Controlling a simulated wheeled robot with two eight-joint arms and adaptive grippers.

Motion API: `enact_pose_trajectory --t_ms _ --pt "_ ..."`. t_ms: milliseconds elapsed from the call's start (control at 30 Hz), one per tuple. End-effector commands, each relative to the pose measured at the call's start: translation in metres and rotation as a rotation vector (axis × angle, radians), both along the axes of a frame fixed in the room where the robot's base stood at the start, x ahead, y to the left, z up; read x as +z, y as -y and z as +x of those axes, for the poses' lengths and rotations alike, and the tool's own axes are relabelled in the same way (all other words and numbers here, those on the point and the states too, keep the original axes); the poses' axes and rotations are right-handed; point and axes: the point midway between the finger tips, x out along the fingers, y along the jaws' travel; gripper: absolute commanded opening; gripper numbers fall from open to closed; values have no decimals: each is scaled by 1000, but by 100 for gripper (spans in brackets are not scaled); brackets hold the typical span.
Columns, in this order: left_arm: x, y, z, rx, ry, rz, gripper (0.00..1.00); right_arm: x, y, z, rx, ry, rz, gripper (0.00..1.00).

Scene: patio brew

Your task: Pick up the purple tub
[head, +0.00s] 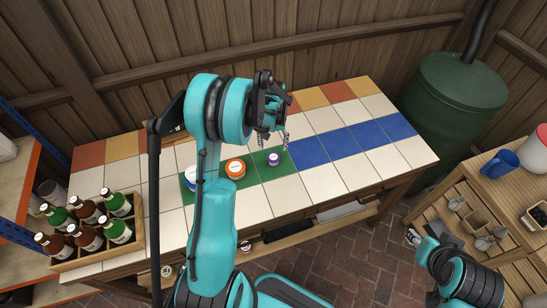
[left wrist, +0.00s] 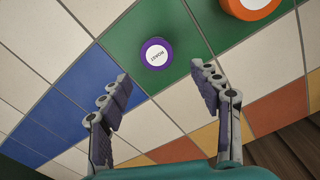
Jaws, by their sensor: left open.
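The purple tub (head: 273,159) is a small tub with a white lid, standing on green tiles of the tiled table (head: 330,178). My left gripper (head: 273,138) is open and empty above the table, just behind the tub in the head view. In the left wrist view the tub (left wrist: 156,54) shows its white labelled lid ringed in purple. It lies beyond the fingertips of my left gripper (left wrist: 158,80), roughly midway between them and not touched. My right gripper (head: 412,236) is low at the right, beside the wooden shelf unit; its jaws are too small to judge.
An orange tub (head: 235,168) stands close left of the purple tub, and a blue-and-white tub (head: 192,178) is partly hidden behind my left arm. A wooden crate of bottles (head: 137,236) is at the left. Blue tiles (head: 345,142) to the right are clear.

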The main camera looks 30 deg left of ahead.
Motion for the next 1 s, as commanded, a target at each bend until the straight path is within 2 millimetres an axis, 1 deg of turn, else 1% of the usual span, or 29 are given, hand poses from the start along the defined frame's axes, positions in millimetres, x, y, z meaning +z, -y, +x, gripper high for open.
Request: enact_pose_trajectory --t_ms 33,100,267,333,533,633,800,833,867,900,967,1000 --pt "-8 0 0 1 -1 0 63 -3 0 0 0 0 0 40" --pt "-17 0 0 1 -1 0 63 -6 0 0 0 0 0 40" --pt "-30 2 -2 0 -1 0 63 -12 0 0 0 0 0 40" --pt "-39 3 -4 0 0 0 63 -16 0 0 0 0 0 40" --pt "-70 6 -7 0 0 0 63 -29 0 0 0 0 0 40" --pt "-75 6 -7 0 0 0 63 -30 0 0 0 0 0 40" --pt "-74 6 -7 0 0 0 63 -28 0 0 0 0 0 40" --pt "-74 6 -7 0 0 0 58 -28 0 0 0 0 0 40" --pt "-74 6 -7 0 0 0 50 -28 0 0 0 0 0 40" --pt "-74 6 -7 0 0 0 40 -28 0 0 0 0 0 40" --pt "-74 6 -7 0 0 0 24 -28 0 0 0 0 0 40" --pt "-74 6 -7 0 0 0 13 -28 0 0 0 0 0 40"
